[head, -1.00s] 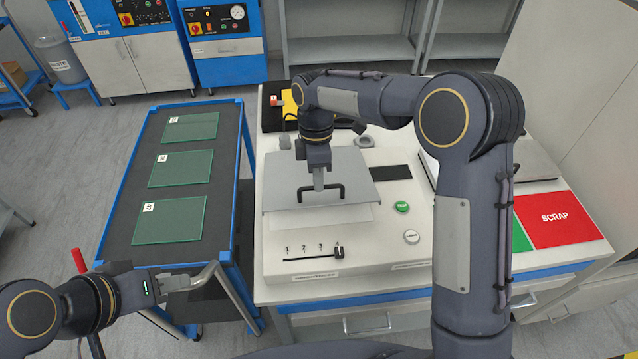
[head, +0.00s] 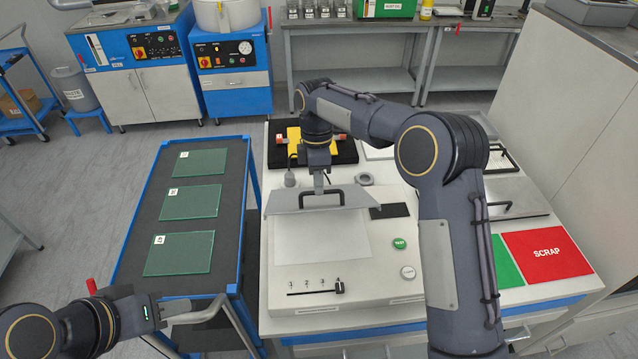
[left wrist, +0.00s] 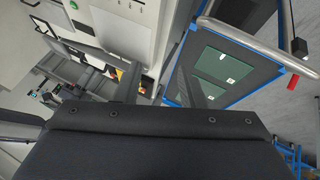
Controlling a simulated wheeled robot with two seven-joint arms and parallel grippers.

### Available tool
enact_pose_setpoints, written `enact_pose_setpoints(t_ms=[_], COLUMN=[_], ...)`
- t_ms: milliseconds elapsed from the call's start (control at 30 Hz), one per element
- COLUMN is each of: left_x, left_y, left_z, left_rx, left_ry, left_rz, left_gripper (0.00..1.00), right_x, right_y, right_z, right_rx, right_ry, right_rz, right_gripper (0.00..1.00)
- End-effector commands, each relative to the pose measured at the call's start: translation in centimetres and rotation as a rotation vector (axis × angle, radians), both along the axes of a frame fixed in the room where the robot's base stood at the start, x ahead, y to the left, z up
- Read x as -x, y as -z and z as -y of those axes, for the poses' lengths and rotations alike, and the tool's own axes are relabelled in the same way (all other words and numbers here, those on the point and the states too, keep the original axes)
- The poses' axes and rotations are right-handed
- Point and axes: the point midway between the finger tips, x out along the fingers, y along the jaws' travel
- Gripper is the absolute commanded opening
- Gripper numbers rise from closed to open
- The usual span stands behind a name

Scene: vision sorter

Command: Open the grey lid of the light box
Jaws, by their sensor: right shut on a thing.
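The light box (head: 350,275) is a white unit on the bench, with a slider, a green button and a white button on its front. Its grey lid (head: 335,203) is tilted up, its front edge raised above the pale panel (head: 325,238). My right gripper (head: 320,191) is shut on the lid's black handle (head: 306,199), above the box. My left gripper (head: 195,308) is low at the left, by the near end of the blue cart, away from the lid. Its two fingers look apart and empty in the left wrist view.
The blue cart (head: 228,215) carries green glass plates (head: 190,202) left of the bench. A red SCRAP area (head: 547,253) and a green area lie at the bench's right. A black tray with a yellow part (head: 293,140) stands behind the lid. My right arm spans over the box's right side.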

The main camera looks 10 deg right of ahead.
Motion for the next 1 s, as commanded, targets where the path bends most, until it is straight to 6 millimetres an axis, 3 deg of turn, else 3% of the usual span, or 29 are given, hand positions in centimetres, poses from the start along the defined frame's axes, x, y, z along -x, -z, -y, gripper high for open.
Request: enact_pose_setpoints(t_ms=[33,133,267,400,533,767,867,1000], left_x=[0.0,0.0,-0.1,-0.6,-1.9,-6.7,-9.4,-13.4], left_y=[0.2,0.2,0.4,1.4,2.7,4.0,4.1,4.0], left_z=[0.0,0.0,0.0,-0.3,-0.7,-0.3,1.1,4.9], left_rx=[0.0,0.0,-0.022,-0.15,-0.377,-0.862,-1.08,-1.399], left_ry=[0.0,0.0,0.027,0.175,0.438,0.991,1.228,1.551], left_rz=[0.0,0.0,-0.009,-0.049,-0.095,-0.119,-0.103,-0.05], left_gripper=[0.36,0.35,0.18,0.0,0.0,0.0,0.0,0.0], right_x=[-0.9,-0.9,-0.9,-0.9,-0.9,-0.9,-0.9,-0.9], right_y=[1.0,1.0,1.0,1.0,1.0,1.0,1.0,1.0], right_z=[0.5,0.5,0.5,0.5,0.5,0.5,0.5,0.5], right_rx=[0.006,0.006,0.006,0.006,0.006,0.006,0.006,0.006], right_ry=[0.01,0.01,0.01,0.01,0.01,0.011,0.011,0.011], right_rz=[0.027,0.027,0.026,0.026,0.026,0.026,0.026,0.026], right_gripper=[0.0,0.0,0.0,0.0,0.0,0.0,0.0,0.0])
